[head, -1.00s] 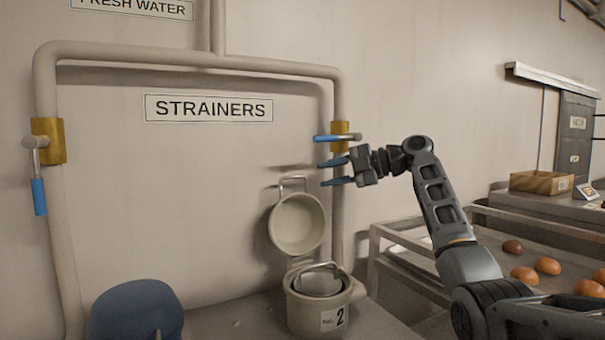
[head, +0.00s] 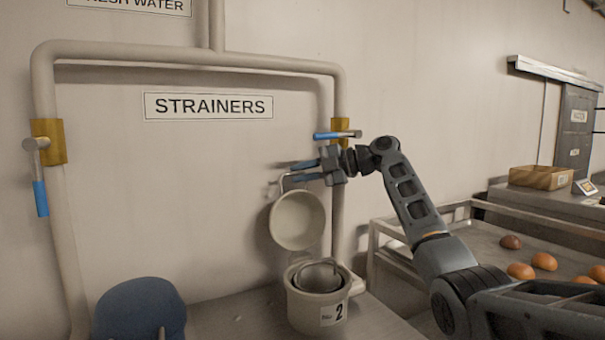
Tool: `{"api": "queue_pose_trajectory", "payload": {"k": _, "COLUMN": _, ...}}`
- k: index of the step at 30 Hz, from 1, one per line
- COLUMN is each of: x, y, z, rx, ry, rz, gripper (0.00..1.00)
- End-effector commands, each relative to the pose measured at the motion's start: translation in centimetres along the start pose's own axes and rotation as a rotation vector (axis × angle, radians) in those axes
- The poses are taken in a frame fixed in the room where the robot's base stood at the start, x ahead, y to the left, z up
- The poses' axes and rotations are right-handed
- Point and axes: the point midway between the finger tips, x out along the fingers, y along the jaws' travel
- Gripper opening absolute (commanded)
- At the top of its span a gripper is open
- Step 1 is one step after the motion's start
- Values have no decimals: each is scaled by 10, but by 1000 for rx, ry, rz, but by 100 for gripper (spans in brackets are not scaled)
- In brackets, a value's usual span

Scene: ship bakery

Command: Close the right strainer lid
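The right strainer (head: 303,307) is a cream pot with a "No. 2" label, standing on the counter below the pipes. Its mouth is uncovered and a grey metal basket (head: 317,277) sits inside. Its round lid (head: 297,220) stands raised behind the pot, with its hollow inside facing me. A thin handle (head: 284,181) rises from the lid's top edge. My gripper (head: 298,171) is at the lid's handle, its blue-tipped fingers pointing left and apart, one above the other. The upper part of the handle is hidden by the fingers, and I cannot tell whether they touch it.
The right pipe has a yellow valve with a blue lever (head: 330,135) just above my gripper. The left pipe has another valve lever (head: 40,197), hanging down. A blue rounded object (head: 139,308) stands at left. A railed table (head: 470,237) with buns is at right.

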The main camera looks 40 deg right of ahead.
Motion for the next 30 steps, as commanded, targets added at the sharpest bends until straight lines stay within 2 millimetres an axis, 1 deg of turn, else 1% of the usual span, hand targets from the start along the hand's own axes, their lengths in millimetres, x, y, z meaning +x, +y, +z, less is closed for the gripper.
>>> {"api": "queue_pose_trajectory", "payload": {"k": 1, "x": 0, "y": 0, "z": 0, "rx": 0, "ry": 0, "rz": 0, "gripper": 14}}
{"api": "queue_pose_trajectory", "payload": {"k": 6, "x": 0, "y": 0, "z": 0, "rx": 0, "ry": 0, "rz": 0, "gripper": 0}}
{"api": "queue_pose_trajectory", "payload": {"k": 30, "x": 0, "y": 0, "z": 0, "rx": 1, "ry": -1, "rz": -1, "gripper": 0}}
